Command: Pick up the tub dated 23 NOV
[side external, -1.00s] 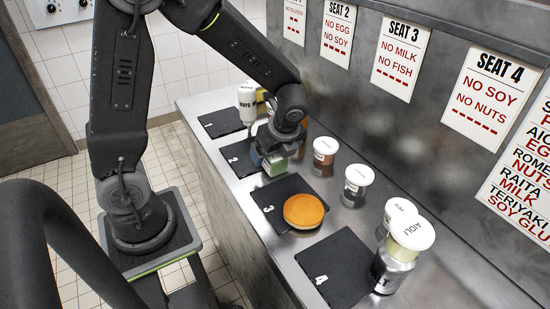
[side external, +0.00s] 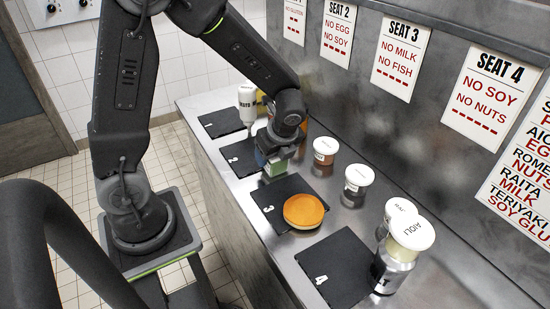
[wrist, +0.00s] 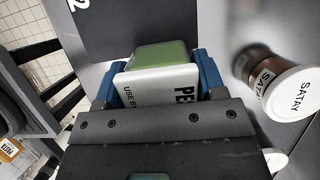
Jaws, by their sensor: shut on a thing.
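My gripper (wrist: 160,76) has its two blue fingers on either side of a small tub (wrist: 158,57) with a green body. The tub's white lid (wrist: 158,88) reads "PE..." and "USE BY" in the wrist view; the rest of the print is hidden behind the gripper and no date can be read. In the side external view the green tub (side external: 276,168) is under my gripper (side external: 273,158), by the top edge of mat 3. I cannot tell whether it touches the counter.
Mat 3 (side external: 270,197) holds an orange-topped round item (side external: 304,211). Mat 4 (side external: 335,268) is empty. A white bottle (side external: 247,104) stands beyond my gripper. Jars, including SATAY (wrist: 270,82) and AIOLI (side external: 412,233), stand along the wall side.

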